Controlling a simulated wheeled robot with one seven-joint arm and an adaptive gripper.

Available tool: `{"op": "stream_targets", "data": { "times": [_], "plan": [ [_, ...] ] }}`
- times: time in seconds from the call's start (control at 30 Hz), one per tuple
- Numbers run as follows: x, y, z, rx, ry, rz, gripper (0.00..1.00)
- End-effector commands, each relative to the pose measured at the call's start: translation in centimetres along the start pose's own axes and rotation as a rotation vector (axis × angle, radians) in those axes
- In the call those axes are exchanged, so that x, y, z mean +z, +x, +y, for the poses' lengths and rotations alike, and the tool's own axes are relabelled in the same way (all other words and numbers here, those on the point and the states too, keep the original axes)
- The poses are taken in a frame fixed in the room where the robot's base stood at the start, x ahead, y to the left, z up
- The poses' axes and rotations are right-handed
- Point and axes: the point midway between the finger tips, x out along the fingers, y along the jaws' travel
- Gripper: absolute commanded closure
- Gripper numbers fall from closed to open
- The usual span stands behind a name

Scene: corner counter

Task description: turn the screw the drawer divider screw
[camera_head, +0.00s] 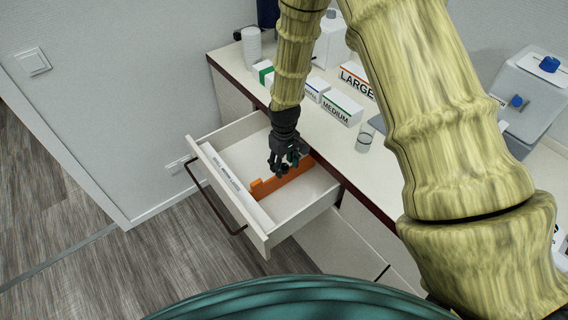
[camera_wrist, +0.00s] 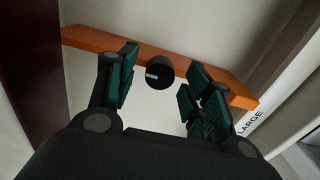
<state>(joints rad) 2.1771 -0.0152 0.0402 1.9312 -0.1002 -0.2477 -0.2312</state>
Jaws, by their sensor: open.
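The drawer divider (camera_head: 282,180) is an orange strip standing across the inside of the open drawer (camera_head: 309,206). In the wrist view the divider (camera_wrist: 200,68) runs across the upper part of the picture. The divider screw (camera_wrist: 159,72) is a round black knob with a light mark on its face, in front of the divider. In the head view I cannot make out the screw apart from the gripper. My gripper (camera_head: 284,168) points down into the drawer above the divider. In the wrist view my gripper (camera_wrist: 162,88) is open, its fingers on either side of the knob, with visible gaps.
The drawer's dark handle (camera_head: 213,203) faces the floor at left, which is clear.

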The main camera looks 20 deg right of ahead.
Motion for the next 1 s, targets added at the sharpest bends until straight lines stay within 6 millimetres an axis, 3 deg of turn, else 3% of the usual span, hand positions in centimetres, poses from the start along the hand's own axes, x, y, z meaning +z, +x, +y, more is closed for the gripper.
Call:
{"op": "stream_targets", "data": {
  "times": [0.27, 0.8, 1.0],
  "plan": [
    [-0.1, -1.3, 0.0, 0.0, 0.0, 0.002, 0.5],
    [-0.1, -9.4, 0.0, 0.0, 0.0, 0.003, 0.5],
    [0.0, -11.3, 0.0, 0.0, 0.0, 0.001, 0.5]
  ]
}}
